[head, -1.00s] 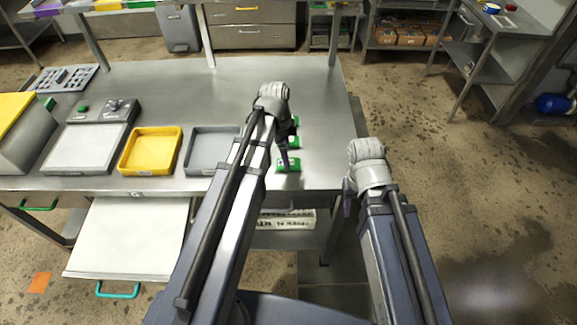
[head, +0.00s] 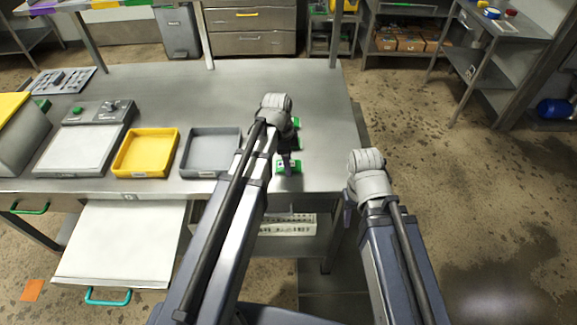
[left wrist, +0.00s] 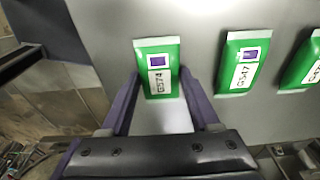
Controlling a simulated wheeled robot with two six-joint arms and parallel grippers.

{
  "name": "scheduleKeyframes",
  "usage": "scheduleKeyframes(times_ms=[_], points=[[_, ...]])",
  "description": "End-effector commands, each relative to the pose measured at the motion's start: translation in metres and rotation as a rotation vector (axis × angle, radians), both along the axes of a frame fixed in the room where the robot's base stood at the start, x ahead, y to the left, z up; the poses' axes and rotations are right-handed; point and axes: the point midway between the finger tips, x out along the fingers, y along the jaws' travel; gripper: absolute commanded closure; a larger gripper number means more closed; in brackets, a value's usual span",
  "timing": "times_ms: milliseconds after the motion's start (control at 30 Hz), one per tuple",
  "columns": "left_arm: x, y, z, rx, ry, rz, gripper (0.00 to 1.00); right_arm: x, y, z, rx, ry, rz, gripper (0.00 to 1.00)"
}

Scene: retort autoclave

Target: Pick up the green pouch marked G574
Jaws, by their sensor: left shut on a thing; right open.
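The green pouch marked G574 (left wrist: 157,58) lies on the steel table in the left wrist view, its label and purple square facing up. In the head view the same pouch (head: 281,168) is at the table's front right, partly covered by my gripper. My left gripper (left wrist: 162,88) has one finger along each side of the pouch and is shut on it. I cannot see any gap between the pouch and the table. My right gripper (head: 348,203) is open and empty, off the table's front right corner.
Two more green pouches lie in a row beside it, the nearer one (left wrist: 242,62) with a gap between and the farther (left wrist: 303,62) cut by the frame edge. A grey tray (head: 186,160) and a yellow tray (head: 120,155) stand to the left. The table's back middle is clear.

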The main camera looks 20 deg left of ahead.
Motion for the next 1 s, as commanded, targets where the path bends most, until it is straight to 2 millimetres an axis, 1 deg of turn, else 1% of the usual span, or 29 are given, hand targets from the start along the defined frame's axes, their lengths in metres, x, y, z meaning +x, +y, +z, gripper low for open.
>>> scheduleKeyframes(times_ms=[33,100,367,567,767,1000], points=[[0.000,0.000,0.000,0.000,0.000,0.000,0.50,0.000,0.000,0.000,0.000,0.000,0.000,0.53],[0.000,0.000,0.000,0.000,0.000,0.000,0.58,0.000,0.000,0.000,0.000,0.000,0.000,0.53],[0.000,0.000,0.001,0.000,0.000,0.000,0.58,0.000,0.000,0.001,0.000,0.000,0.000,0.53],[0.000,0.000,0.011,0.000,0.000,0.000,0.58,0.000,0.000,0.011,0.000,0.000,0.000,0.53],[0.000,0.000,0.035,0.000,0.000,0.000,0.58,0.000,0.000,0.035,0.000,0.000,0.000,0.53],[0.000,0.000,0.073,0.000,0.000,0.000,0.58,0.000,0.000,0.073,0.000,0.000,0.000,0.53]])
